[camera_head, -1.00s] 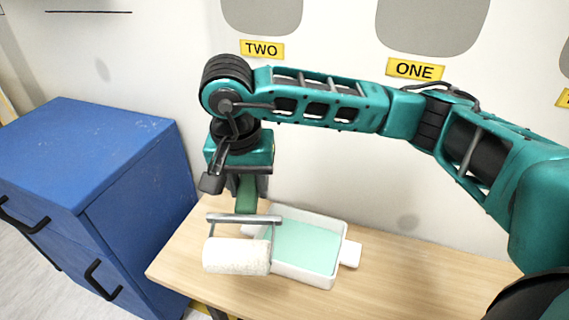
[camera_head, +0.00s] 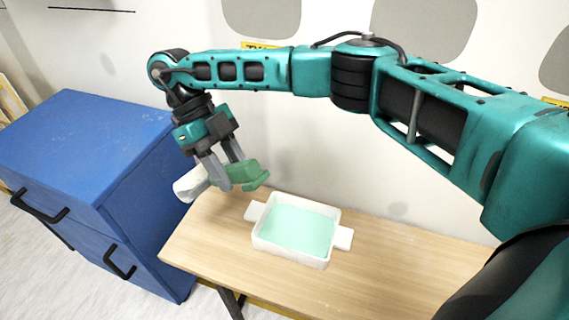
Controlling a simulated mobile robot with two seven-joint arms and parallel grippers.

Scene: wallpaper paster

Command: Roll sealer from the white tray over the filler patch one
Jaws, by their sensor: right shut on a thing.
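My right gripper (camera_head: 236,172) is shut on the green handle (camera_head: 251,174) of a paint roller. The roller's white sleeve (camera_head: 190,184) points left, above the table's left end near the blue cabinet. Whether the sleeve carries sealer I cannot tell. The white tray (camera_head: 259,243) stands on the table, lower right of the roller and apart from it, with pale mint-green sealer (camera_head: 297,228) inside. Filler patch one is the grey patch (camera_head: 430,28) at the wall's upper middle; its label is hidden behind my right arm. My left gripper is not in view.
Another grey patch (camera_head: 262,14) lies further left above a partly hidden yellow label (camera_head: 262,45), and a third (camera_head: 556,60) is at the right edge. The blue cabinet (camera_head: 80,150) stands left of the wooden table (camera_head: 400,270). The table right of the tray is clear.

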